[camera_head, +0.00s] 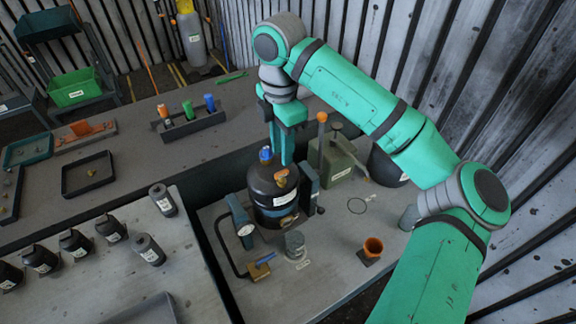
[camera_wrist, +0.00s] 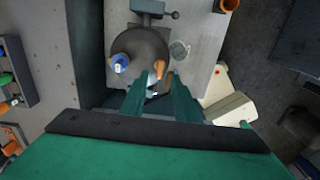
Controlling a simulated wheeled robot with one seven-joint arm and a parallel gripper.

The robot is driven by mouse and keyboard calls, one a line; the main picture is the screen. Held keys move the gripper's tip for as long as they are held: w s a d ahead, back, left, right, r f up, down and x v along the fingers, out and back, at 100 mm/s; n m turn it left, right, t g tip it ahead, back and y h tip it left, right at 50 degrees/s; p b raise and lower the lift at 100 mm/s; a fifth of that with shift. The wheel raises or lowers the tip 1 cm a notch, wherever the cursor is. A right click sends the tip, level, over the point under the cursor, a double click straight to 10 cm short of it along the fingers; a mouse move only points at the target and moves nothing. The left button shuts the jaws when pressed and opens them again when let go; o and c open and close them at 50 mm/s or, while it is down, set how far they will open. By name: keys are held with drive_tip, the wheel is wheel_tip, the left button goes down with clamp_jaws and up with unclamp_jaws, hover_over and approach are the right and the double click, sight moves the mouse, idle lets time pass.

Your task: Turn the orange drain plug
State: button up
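The black blower housing (camera_head: 273,197) stands upright on the grey work plate. A blue cap (camera_head: 266,153) sits on its top, and an orange drain plug (camera_head: 281,177) is at its upper right front. My gripper (camera_head: 287,160) points down just above the housing, with its fingertips close over the orange plug. In the wrist view the housing (camera_wrist: 138,47), the blue cap (camera_wrist: 120,62) and the orange plug (camera_wrist: 160,66) show. My gripper's teal fingers (camera_wrist: 158,80) are apart, with the plug seen between or just beyond their tips. I cannot tell whether they touch it.
An orange-topped post (camera_head: 322,117) and a green canister (camera_head: 340,160) stand close right of the housing. Black bottles (camera_head: 75,243) stand on the left table.

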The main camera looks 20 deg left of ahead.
sight(283, 172)
drive_tip(key=f, duration=0.5)
drive_tip(key=shift+s+a+f, duration=0.2)
drive_tip(key=shift+a, duration=0.05)
drive_tip(key=shift+d+f, duration=0.2)
drive_tip(key=shift+f, duration=0.35)
clamp_jaws()
drive_tip(key=shift+w+d, duration=0.1)
drive_tip(key=shift+d, duration=0.1)
drive_tip(key=shift+a, duration=0.2)
drive_tip(key=shift+d, duration=0.1)
